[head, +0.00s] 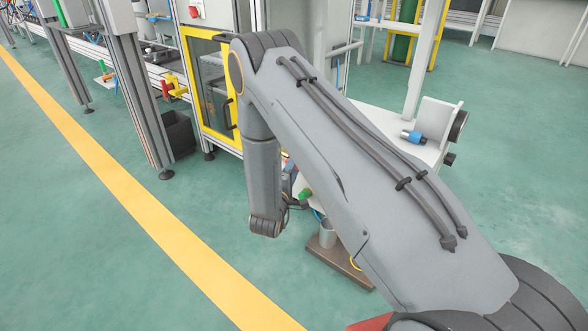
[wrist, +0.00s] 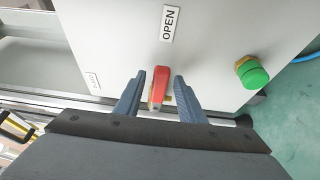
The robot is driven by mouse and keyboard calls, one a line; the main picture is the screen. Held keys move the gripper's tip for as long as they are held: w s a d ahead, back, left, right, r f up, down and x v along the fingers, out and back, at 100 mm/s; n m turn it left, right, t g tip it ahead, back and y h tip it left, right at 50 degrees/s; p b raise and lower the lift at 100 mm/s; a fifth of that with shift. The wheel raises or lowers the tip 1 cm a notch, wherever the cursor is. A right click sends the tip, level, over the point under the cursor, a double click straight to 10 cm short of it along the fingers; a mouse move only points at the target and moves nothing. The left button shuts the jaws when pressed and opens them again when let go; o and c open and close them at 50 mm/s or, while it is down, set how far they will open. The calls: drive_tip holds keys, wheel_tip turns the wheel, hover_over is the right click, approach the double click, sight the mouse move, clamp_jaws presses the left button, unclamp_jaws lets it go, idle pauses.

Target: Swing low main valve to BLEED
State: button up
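In the wrist view a red valve handle (wrist: 161,84) stands out from a pale grey panel (wrist: 225,35). Its long side points up the picture, roughly toward a label reading OPEN (wrist: 170,23). A second small label (wrist: 93,81) on the left is too small to read. My gripper (wrist: 160,78) is open, with one finger on each side of the handle. A narrow gap seems to show on both sides; contact is not visible. In the head view my arm hides most of the valve area, and the fingers are not clear.
A green knob on a brass fitting (wrist: 252,73) sits on the panel to the right of the handle. In the head view, a yellow-framed machine door (head: 208,90) stands behind my arm, and a white table (head: 400,125) lies to the right. Green floor (head: 110,230) is free at left.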

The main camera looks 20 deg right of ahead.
drive_tip(key=shift+w+d, duration=0.15)
drive_tip(key=shift+w, duration=0.1)
clamp_jaws()
drive_tip(key=shift+d+r, duration=0.1)
drive_tip(key=shift+r, duration=0.05)
